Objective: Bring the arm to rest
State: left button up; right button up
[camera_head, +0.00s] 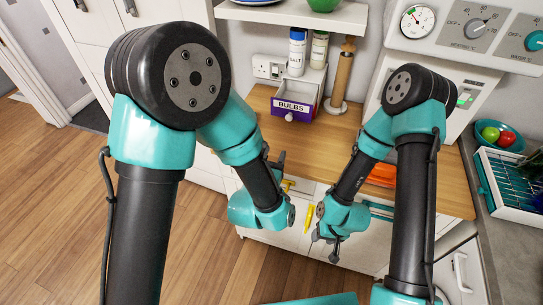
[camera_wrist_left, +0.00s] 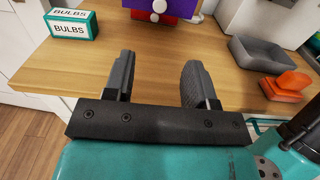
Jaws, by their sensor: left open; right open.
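Both of my arms hang in front of the wooden counter (camera_head: 255,100) in the head view. My left gripper (camera_head: 280,162) points toward the counter's front edge and is partly hidden by its own wrist. In the left wrist view my left gripper (camera_wrist_left: 158,82) has its two dark fingers spread apart, with only bare wood behind them. Nothing is held. My right gripper (camera_head: 326,246) is low, in front of the white cabinet, with its dark fingertips apart and nothing visible between them.
The left wrist view shows a teal BULBS box (camera_wrist_left: 71,24), a grey tray (camera_wrist_left: 268,54) and an orange object (camera_wrist_left: 287,86). A bowl with balls (camera_head: 498,136) and a rack (camera_head: 510,180) are at the right.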

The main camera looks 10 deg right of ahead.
pick_arm(q)
jog(key=shift+s+a, duration=0.1)
jog(key=shift+s, duration=0.05)
dwell(0.4)
jog(key=a+f+m+g+y, duration=0.4)
jog(key=a+f+m+g, duration=0.4)
jog(key=a+f+m, duration=0.95)
jog(key=s+a+f+m+g, duration=0.7)
jog(key=s+a+f+m, duration=0.4)
jog(key=s+f, duration=0.1)
jog(key=shift+s+m+g, duration=0.3)
jog(key=shift+s+m, duration=0.05)
jog(key=shift+s, duration=0.35)
